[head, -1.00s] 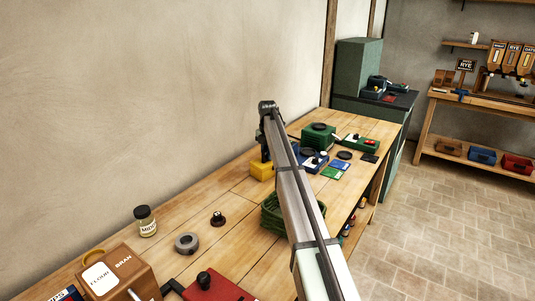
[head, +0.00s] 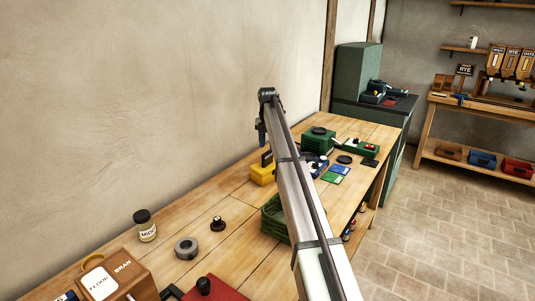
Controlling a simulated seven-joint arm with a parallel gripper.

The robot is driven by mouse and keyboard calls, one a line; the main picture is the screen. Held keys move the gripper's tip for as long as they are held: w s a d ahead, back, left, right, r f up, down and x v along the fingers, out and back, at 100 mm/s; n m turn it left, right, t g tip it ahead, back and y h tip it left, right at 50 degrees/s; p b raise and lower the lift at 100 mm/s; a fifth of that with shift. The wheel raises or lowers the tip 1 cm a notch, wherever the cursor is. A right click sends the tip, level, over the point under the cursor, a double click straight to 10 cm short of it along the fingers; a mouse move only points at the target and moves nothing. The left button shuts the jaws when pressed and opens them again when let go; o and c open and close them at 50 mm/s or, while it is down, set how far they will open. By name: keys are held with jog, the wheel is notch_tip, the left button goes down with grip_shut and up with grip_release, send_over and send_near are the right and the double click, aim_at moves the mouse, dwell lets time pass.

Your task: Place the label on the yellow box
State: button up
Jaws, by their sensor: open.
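The yellow box (head: 261,174) stands on the wooden bench beside the wall, left of my arm. A small dark upright piece (head: 267,158) shows at the top of the yellow box; it may be the label, but it is too small to read. I cannot tell whether it is fixed to the box or only rests there. My gripper (head: 261,142) hangs from the arm's end above the yellow box, apart from it, open and empty. My arm hides part of the bench to the right of the box.
A green crate (head: 274,222) stands nearer on the bench, partly behind my arm. A green box (head: 318,142), flat blue and green cards (head: 335,174) and a dark disc (head: 344,160) lie beyond. A labelled jar (head: 145,226), grey ring (head: 186,248) and black knob (head: 218,223) are nearer.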

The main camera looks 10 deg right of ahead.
aim_at(267, 152)
jog(key=shift+r, duration=2.55)
